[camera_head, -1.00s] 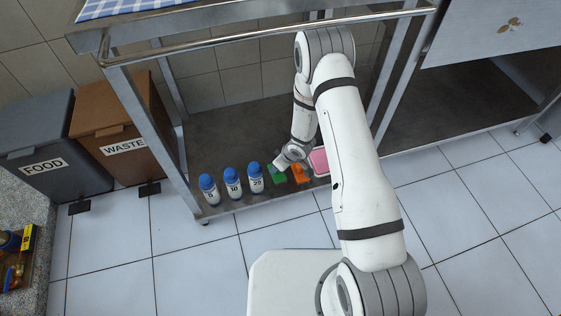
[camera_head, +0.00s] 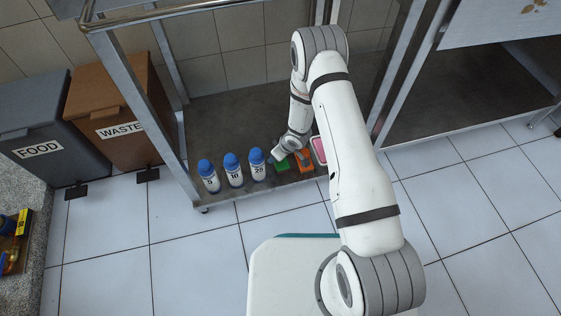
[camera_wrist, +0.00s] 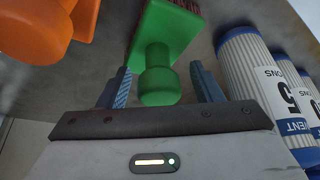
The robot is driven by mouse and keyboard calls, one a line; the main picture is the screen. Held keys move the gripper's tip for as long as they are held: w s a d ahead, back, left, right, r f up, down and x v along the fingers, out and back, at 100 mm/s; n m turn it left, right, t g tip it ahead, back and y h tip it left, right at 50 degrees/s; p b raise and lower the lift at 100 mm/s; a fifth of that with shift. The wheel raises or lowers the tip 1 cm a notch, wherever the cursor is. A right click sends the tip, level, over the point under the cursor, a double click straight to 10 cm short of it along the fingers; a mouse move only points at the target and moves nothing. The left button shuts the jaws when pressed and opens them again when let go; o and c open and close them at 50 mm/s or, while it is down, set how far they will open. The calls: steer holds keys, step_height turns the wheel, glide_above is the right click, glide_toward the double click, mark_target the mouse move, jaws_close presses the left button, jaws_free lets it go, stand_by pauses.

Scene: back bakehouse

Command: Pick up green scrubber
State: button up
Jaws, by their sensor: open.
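The green scrubber (camera_head: 282,166) is on the dark lower shelf (camera_head: 235,120), between the blue-capped bottles and an orange scrubber. In the wrist view the green scrubber (camera_wrist: 160,50) shows its knobbed handle toward me and brown bristles at the far end. My gripper (camera_wrist: 160,72) is open, one blue finger on each side of the green knob. Gaps show between the fingers and the knob. In the head view my gripper (camera_head: 280,153) is right at the green scrubber and partly covers it.
The orange scrubber (camera_head: 305,163) is close on the right, and a pink-topped tray (camera_head: 320,150) lies beyond it. Several blue-capped bottles (camera_head: 234,171) stand close on the left. A metal table leg (camera_head: 150,115) and rail (camera_head: 200,8) frame the shelf. Grey (camera_head: 35,120) and brown (camera_head: 110,100) bins stand left.

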steer(key=shift+r, duration=0.1)
steer(key=shift+c, duration=0.5)
steer(key=c, duration=1.1)
steer(key=shift+c, duration=0.2)
steer(key=shift+r+p, duration=0.35)
steer(key=shift+r, duration=0.15)
step_height(320, 180, up, 3)
steer(key=shift+w+r+p, duration=0.1)
steer(key=shift+r+p, duration=0.1)
steer(key=shift+p, duration=1)
steer(key=s+d+p, duration=0.1)
steer(key=s+d, duration=0.1)
steer(key=s, duration=0.6)
steer(key=s+d+p, duration=0.1)
steer(key=s+d, duration=0.2)
steer(key=s, duration=0.6)
steer(key=shift+s+f, duration=0.25)
steer(key=shift+f, duration=0.2)
